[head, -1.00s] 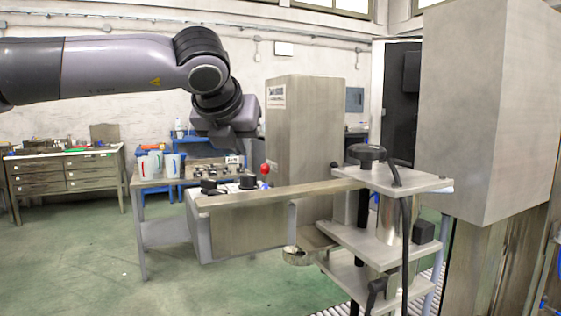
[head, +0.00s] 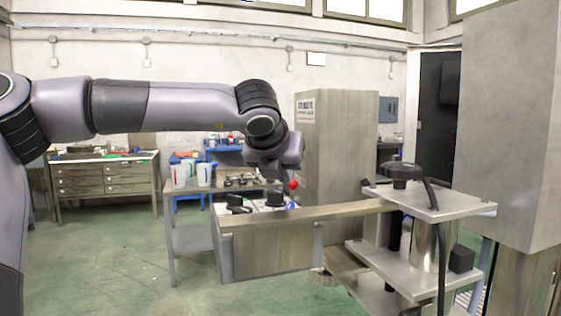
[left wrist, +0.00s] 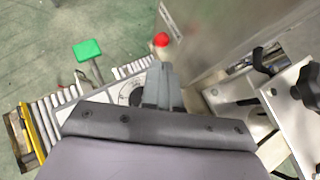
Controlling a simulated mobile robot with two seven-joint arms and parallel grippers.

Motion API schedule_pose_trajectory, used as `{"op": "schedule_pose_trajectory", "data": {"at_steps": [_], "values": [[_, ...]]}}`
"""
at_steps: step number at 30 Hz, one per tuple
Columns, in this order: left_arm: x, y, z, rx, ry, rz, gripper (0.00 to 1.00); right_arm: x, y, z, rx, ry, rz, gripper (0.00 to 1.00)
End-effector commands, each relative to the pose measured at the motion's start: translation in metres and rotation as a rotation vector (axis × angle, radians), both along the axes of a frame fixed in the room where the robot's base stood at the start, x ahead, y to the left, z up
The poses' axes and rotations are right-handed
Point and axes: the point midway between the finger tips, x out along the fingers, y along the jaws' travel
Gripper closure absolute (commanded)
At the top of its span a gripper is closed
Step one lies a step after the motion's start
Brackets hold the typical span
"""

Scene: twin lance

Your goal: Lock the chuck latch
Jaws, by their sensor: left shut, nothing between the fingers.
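The steel machine frame with stacked plates (head: 430,200) stands at the right in the head view, with a black knob (head: 403,170) on its top plate. In the left wrist view black handles (left wrist: 305,88) show on the plate at the right edge. I cannot tell which part is the chuck latch. My left gripper (head: 279,176) points down above the control box, left of the frame and apart from it. In the left wrist view its fingers (left wrist: 160,88) are shut with nothing between them, over the box's dial (left wrist: 130,92). My right gripper is not in view.
The control box (head: 270,250) bears black knobs (head: 276,198) and a red ball-topped control (head: 292,185), close to my left gripper. A steel bar (head: 310,214) runs to the frame. A tall cabinet (head: 335,140) stands behind. A black cable (head: 441,240) hangs at the frame.

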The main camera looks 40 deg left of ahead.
Motion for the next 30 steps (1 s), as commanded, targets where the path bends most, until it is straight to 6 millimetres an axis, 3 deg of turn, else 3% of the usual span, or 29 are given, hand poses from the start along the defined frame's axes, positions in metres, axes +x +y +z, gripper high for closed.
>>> {"op": "schedule_pose_trajectory", "data": {"at_steps": [10, 30], "values": [[0.029, 0.016, -0.025, -0.001, 0.000, 0.001, 1.00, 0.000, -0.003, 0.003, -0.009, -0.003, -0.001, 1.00], [0.033, 0.023, -0.025, -0.018, 0.006, 0.001, 1.00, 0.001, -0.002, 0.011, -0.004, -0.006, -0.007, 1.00]]}}
